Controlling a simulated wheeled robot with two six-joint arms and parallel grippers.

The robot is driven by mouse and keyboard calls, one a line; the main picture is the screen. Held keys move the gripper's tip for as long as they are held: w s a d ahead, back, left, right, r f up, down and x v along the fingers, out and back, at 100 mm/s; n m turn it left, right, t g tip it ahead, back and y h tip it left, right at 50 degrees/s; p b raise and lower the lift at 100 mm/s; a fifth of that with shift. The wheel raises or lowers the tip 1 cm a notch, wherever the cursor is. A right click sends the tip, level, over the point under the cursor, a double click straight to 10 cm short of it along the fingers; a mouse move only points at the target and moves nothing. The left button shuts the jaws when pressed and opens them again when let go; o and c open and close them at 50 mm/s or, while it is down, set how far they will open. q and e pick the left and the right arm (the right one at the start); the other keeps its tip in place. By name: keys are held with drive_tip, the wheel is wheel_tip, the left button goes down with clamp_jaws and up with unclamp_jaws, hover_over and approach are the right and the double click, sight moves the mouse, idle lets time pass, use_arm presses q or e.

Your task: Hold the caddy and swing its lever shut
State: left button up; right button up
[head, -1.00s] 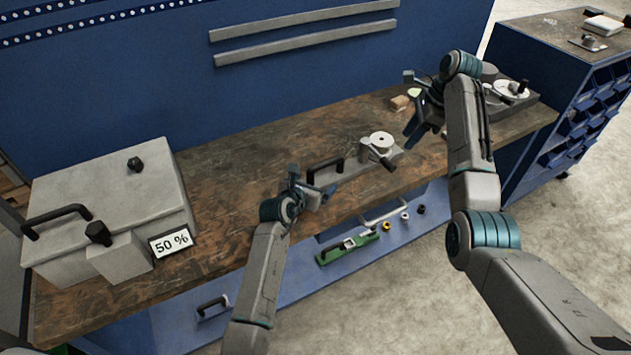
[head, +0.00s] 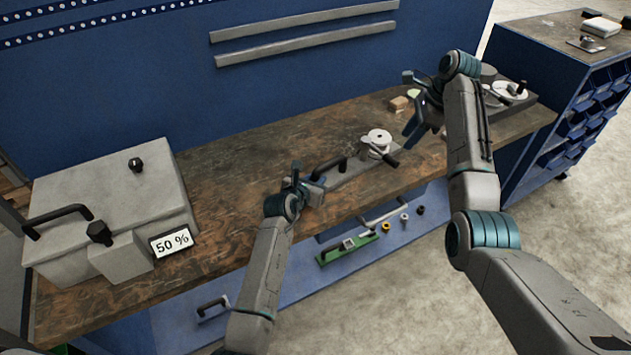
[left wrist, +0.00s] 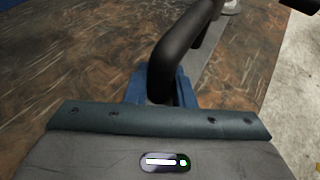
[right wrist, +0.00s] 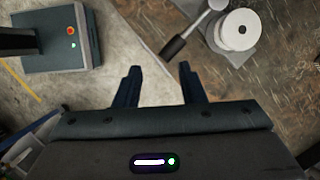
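The caddy is a grey plate (head: 348,176) with a black handle (head: 330,165) at its left end and a white disc (head: 379,137) on a round post at its right. Its black-gripped lever (head: 391,158) sticks out from the post toward the front edge. My left gripper (head: 308,180) is at the handle's left end. In the left wrist view the handle (left wrist: 180,50) fills the gap between its narrowed fingers. My right gripper (head: 408,103) is open and empty, above and behind the caddy. The right wrist view shows the lever grip (right wrist: 173,48) beyond its fingertips, apart from them.
A large grey box (head: 100,195) with a "50 %" sign (head: 171,242) stands at the bench's left. Small blocks (head: 398,103) lie behind the caddy. Another disc-topped device (head: 510,90) sits at the right end. Bench left of the caddy is clear.

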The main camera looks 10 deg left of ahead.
drive_tip(key=shift+f, duration=0.15)
drive_tip(key=c, duration=0.5)
drive_tip(key=w+d+f+t, duration=0.1)
drive_tip(key=d+f+t+h, duration=0.1)
drive_tip(key=w+d+f+h, duration=0.1)
drive_tip(key=f, duration=0.1)
drive_tip(key=shift+w+d+t, duration=0.3)
drive_tip(key=shift+w+t, duration=0.05)
drive_tip(key=shift+t, duration=0.05)
clamp_jaws()
drive_tip(key=w+d+r+n+t+h, duration=0.1)
drive_tip(key=w+d+n+t+h, duration=0.1)
drive_tip(key=d+n+t+h, duration=0.7)
drive_tip(key=s+a+r+n+t+y, duration=0.3)
drive_tip(key=s+a+n+t+y, duration=0.35)
drive_tip(key=n, duration=0.75)
drive_tip(key=s+a+f+n+g+y, duration=0.1)
drive_tip(key=s+a+f+n+y, duration=0.2)
drive_tip(key=s+n, duration=0.3)
drive_tip(key=s+a+f+n+g+y, duration=0.2)
drive_tip(key=s+a+f+n+y, duration=0.2)
drive_tip(key=n, duration=0.6)
wheel_tip(320, 180, down, 2)
drive_tip(key=shift+s+a+f+n+y, duration=0.1)
drive_tip(key=shift+s+a+n+y, duration=0.2)
drive_tip(key=shift+s+y, duration=0.7)
